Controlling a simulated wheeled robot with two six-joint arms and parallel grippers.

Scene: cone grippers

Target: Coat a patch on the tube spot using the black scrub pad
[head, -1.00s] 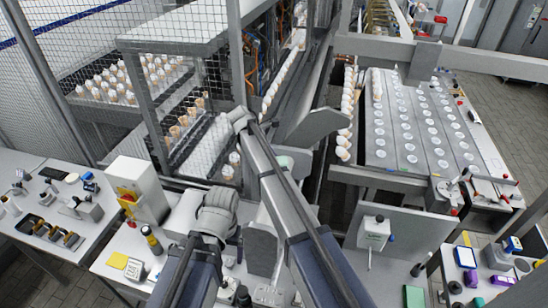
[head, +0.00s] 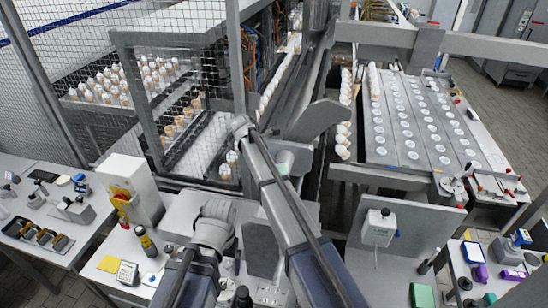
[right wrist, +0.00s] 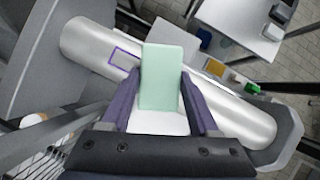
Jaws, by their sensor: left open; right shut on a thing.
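A shiny metal tube (right wrist: 95,45) runs diagonally across the right wrist view. A purple outline (right wrist: 124,59) marks a spot on it, left of the held pad. My right gripper (right wrist: 160,105) is shut on a pale mint-green pad (right wrist: 162,68); it is not black. The pad overlaps the tube in this view; whether it touches cannot be told. A white part (right wrist: 158,122) shows behind the pad, between the fingers. In the head view, my left gripper (head: 232,258) is low in the middle, partly hidden by my arm, open and apart from the tube.
A grey bench (head: 110,270) at lower left carries a yellow note (head: 109,264), a small meter (head: 127,272) and a dark bottle (head: 146,242). A mesh cage (head: 130,90) stands behind. A side table holds a green block (head: 422,296).

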